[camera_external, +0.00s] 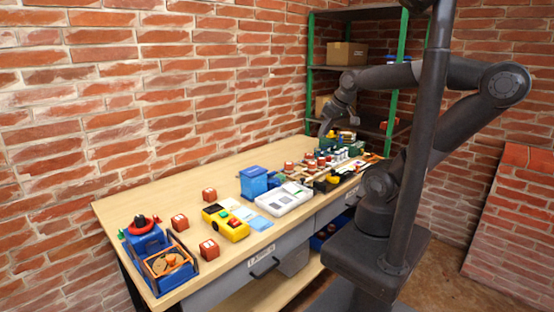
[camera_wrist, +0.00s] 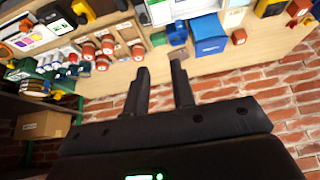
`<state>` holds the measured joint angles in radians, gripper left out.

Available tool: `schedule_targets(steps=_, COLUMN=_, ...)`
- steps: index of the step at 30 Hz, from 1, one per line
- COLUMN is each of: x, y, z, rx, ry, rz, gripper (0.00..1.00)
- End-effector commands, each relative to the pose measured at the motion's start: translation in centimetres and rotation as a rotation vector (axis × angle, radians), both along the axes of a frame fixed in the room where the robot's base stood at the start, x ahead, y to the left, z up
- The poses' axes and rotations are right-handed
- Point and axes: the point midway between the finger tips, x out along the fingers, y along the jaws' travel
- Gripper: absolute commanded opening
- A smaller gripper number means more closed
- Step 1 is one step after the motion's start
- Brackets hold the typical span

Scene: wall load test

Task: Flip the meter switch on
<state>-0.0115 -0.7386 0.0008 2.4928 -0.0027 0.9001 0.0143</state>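I cannot tell for sure which thing is the meter. No switch position can be made out. My gripper (camera_external: 326,128) is above the back right part of the table, near the crowded end. In the wrist view my gripper (camera_wrist: 161,72) has its two fingers apart with nothing between them. A blue box (camera_wrist: 208,36) shows beyond and right of the fingertips.
The wooden table (camera_external: 150,196) stands along a brick wall (camera_external: 200,90). Several small bottles and spools (camera_external: 322,160) crowd its right end. Red blocks (camera_external: 180,222) and a blue device (camera_external: 150,250) are at the left. A green-framed shelf (camera_external: 310,80) with cardboard boxes stands behind. The tabletop's back left is clear.

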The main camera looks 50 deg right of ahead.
Motion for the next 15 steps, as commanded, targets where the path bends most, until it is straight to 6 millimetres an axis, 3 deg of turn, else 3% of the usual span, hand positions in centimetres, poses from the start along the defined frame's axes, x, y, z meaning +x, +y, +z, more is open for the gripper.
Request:
schedule_targets(steps=8, x=3.5, y=3.7, z=0.2, rx=0.026, ry=0.064, rz=0.012, gripper=0.00)
schedule_targets(steps=15, x=6.9, y=9.4, z=-0.3, rx=0.041, ry=0.133, rz=0.013, gripper=0.00)
